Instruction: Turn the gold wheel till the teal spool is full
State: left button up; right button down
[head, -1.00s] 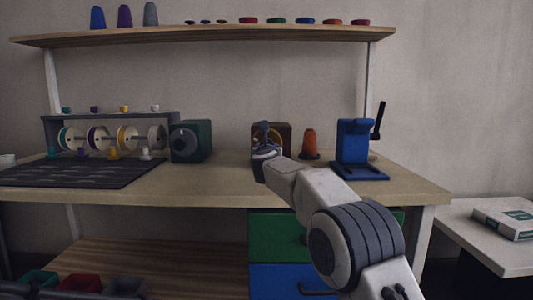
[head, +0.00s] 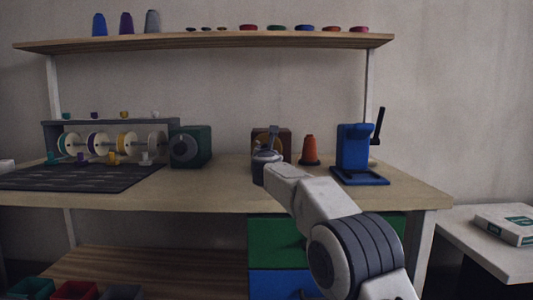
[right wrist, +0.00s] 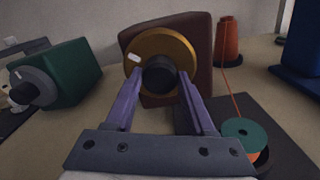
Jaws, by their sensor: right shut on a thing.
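The gold wheel (right wrist: 178,46) is on the front of a brown box (right wrist: 202,38), with a white mark at its upper left and a black knob (right wrist: 159,73) in front. My right gripper (right wrist: 160,78) is shut on the black knob, a finger on each side. In the head view my right gripper (head: 268,148) hides most of the wheel. The teal spool (right wrist: 243,131) lies right of the gripper in the right wrist view. Some orange thread shows under its teal flange; how full it is cannot be told. My left gripper is out of view.
An orange thread cone (right wrist: 228,42) stands right of the box, its thread running to the spool. A green box (head: 190,146) with a grey dial is left. A blue device (head: 353,148) with a black lever is right. A dark mat (head: 80,177) lies at left.

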jog(key=shift+c, duration=1.2)
grip_release()
jog(key=shift+f, duration=0.1)
jog(key=shift+s+b, duration=0.25)
jog(key=shift+b, duration=0.05)
jog(key=s+b, duration=0.4)
jog(key=s, duration=0.5)
jog(key=shift+s, duration=0.5)
